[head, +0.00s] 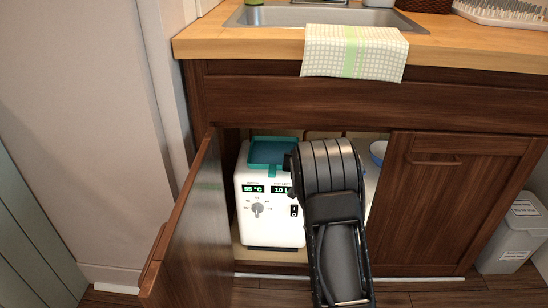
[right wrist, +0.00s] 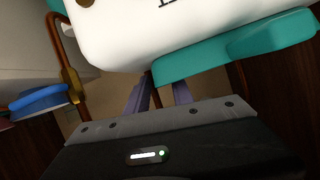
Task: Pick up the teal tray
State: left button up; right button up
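The teal tray (head: 268,151) lies on top of a white appliance (head: 268,209) inside the open cabinet, with a teal tab down its front. My right arm reaches into the cabinet just right of the tray and hides my right gripper in the head view. In the right wrist view my right gripper (right wrist: 160,91) has its two fingers apart, with floor showing between them. The teal tray (right wrist: 222,58) crosses in front of the fingertips, beside the white appliance (right wrist: 180,22). I cannot tell whether they touch it. My left gripper is not in view.
An open cabinet door (head: 190,225) stands at left; another door (head: 450,200) is at right. A blue bowl (head: 379,148) sits deeper inside. A copper pipe (right wrist: 70,55) shows in the wrist view. The counter (head: 450,50) with a hanging towel (head: 354,52) overhangs the opening.

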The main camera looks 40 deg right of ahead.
grip_shut()
dwell(1.4)
